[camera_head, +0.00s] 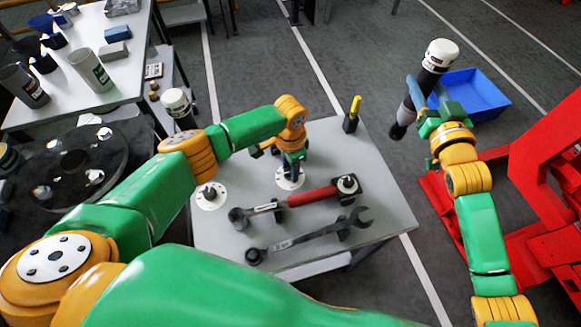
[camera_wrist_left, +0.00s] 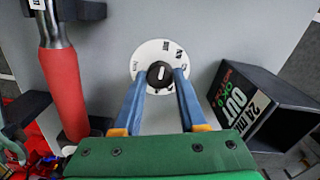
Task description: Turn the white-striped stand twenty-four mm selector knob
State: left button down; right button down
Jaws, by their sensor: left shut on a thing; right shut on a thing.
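The selector knob (camera_wrist_left: 154,77) is black with a white stripe, on a round white dial plate (camera_wrist_left: 148,51) with small dark marks. The stripe runs nearly straight up and down in the left wrist view. My left gripper (camera_head: 291,164) points down at the table with its blue fingers on both sides of the knob, shut on it. In the head view the gripper hides the knob; the dial plate (camera_head: 290,184) shows below it. My right gripper (camera_head: 421,101) is shut on a black cylinder with a white cap (camera_head: 440,54), held tilted at the right of the table.
A second dial plate with a black knob (camera_head: 210,196) is at the table's left. A red-handled tool (camera_head: 312,196) and a wrench (camera_head: 310,235) lie in front. A dark open box labelled 24 mm OUT (camera_wrist_left: 279,109) stands close to the dial. A blue tray (camera_head: 482,96) is beyond.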

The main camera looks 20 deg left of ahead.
pick_arm(q)
jog(key=shift+m, duration=0.4)
pick_arm(e)
jog(key=shift+r, duration=0.15)
pick_arm(q)
jog(key=m, duration=0.4)
pick_arm(e)
jog(key=shift+r, duration=0.1)
pick_arm(q)
jog(key=m, duration=0.5)
jog(key=shift+r, duration=0.1)
jog(key=m, duration=0.5)
jog(key=shift+m, duration=0.4)
jog(key=m, duration=0.4)
jog(key=shift+w+m, duration=0.1)
jog(key=shift+m, duration=0.3)
pick_arm(e)
jog(key=shift+f, duration=0.35)
pick_arm(q)
jog(key=shift+r+m, duration=0.1)
jog(key=shift+m, duration=0.2)
jog(key=c, duration=0.6)
grip_release()
jog(key=shift+o, duration=0.7)
pick_arm(e)
jog(key=shift+w+f, duration=0.1)
